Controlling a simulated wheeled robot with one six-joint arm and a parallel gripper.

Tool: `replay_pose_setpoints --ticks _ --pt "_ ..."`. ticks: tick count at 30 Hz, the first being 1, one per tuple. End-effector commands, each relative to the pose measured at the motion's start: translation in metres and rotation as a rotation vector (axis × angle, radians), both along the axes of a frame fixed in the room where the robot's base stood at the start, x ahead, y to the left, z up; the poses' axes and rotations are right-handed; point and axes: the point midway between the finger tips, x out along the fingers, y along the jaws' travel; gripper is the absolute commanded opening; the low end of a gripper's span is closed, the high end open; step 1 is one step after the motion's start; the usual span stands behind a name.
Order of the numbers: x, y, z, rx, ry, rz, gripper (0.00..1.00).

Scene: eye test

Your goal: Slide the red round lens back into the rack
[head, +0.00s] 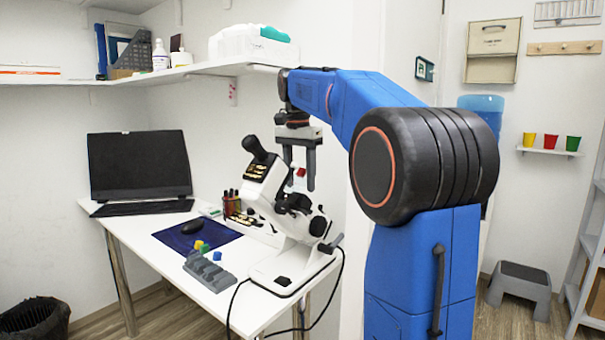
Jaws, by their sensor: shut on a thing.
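My gripper (299,182) hangs pointing down over the white eye-test instrument (283,215) on the table. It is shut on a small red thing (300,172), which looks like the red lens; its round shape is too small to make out. The lens is held between the fingers, above the table, behind the instrument's upper part or close to it. A grey slotted rack (209,273) stands on the table's front part, left of the instrument and apart from the gripper. Small yellow, green and blue pieces (203,247) are at the rack; how they sit in it is unclear.
A dark blue mat (180,237) with a black mouse (192,226) lies behind the rack. A black cable (236,300) hangs over the front edge. White table top is free left of the rack.

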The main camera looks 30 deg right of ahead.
Motion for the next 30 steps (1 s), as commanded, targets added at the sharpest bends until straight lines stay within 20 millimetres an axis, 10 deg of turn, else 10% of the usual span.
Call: replay_pose_setpoints --ticks 30 --pt "-0.006 0.016 -0.021 -0.001 -0.001 0.000 0.25"
